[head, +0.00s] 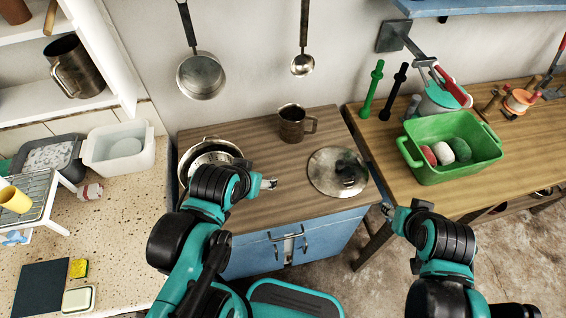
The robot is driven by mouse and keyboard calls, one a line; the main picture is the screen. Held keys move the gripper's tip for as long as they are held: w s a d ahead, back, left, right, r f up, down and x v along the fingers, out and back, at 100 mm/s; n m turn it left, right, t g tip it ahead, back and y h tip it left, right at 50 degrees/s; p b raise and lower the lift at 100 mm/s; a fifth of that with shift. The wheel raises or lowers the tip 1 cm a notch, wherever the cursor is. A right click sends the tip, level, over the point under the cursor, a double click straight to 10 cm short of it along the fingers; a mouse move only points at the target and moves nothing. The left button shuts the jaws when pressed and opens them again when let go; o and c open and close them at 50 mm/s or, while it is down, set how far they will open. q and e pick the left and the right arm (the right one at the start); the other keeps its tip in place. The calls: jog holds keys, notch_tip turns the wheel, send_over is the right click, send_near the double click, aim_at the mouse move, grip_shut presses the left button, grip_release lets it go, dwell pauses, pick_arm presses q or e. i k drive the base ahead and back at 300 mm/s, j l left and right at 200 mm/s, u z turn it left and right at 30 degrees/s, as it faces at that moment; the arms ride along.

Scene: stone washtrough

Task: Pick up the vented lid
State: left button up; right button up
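The lid (324,182) is a round metal disc with a dark knob (348,167). It lies flat on the right side of the wooden top of the blue cabinet (255,205); vents are too small to make out. My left gripper (269,184) is over the middle of the wooden top, to the left of the lid and apart from it. My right gripper (387,209) is low to the right of the lid, by the cabinet's right edge, also apart from it. Neither gripper visibly holds anything. Their fingers are too small to read as open or shut.
A metal pot (207,149) stands behind my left arm, partly hidden. A dark metal mug (292,123) stands behind the lid. A green basin (450,178) sits on the right table. A pan (202,76) and ladle (303,65) hang on the wall.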

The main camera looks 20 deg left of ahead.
aim_at(327, 169)
jog(key=u, duration=1.35)
jog(key=k+u, duration=0.15)
jog(key=k, duration=0.5)
jog(key=l+u, duration=0.25)
jog(key=u, duration=0.15)
jog(key=l+u, duration=0.2)
jog(key=u, duration=0.2)
jog(key=k+l+u, duration=0.1)
jog(key=u, duration=0.3)
jog(key=k+l, duration=0.15)
jog(key=l, duration=0.25)
jog(key=k+l, duration=0.15)
jog(key=l, duration=0.25)
jog(key=k+l, duration=0.15)
jog(key=l, duration=0.25)
